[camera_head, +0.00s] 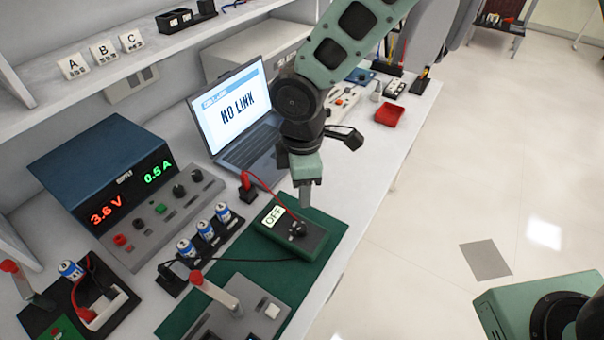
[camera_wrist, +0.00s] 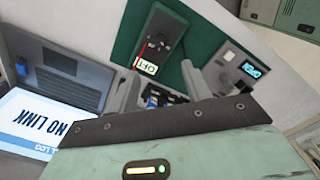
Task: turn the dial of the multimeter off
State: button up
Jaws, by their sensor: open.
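The multimeter (camera_head: 312,243) is a dark box lying on a green mat (camera_head: 228,270) near the bench's front edge. Its small screen (camera_head: 273,216) reads OFF. Its round black dial (camera_head: 297,230) sits on the top face, with a red lead running past it. My gripper (camera_head: 306,203) points down above the multimeter, just beyond the dial in the head view and apart from it. In the wrist view, my gripper (camera_wrist: 162,76) shows two spread fingers with nothing between them; the dial (camera_wrist: 157,41) lies ahead of them. The dial's pointer is too small to read.
A laptop (camera_head: 236,107) showing NO LINK and a power supply (camera_head: 105,165) reading 3.6 V and 0.5 A stand behind. Several blue cells (camera_head: 205,229) sit left of the multimeter. A lever fixture (camera_head: 238,315) stands in front. Open floor lies right.

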jog(key=shift+r, duration=1.1)
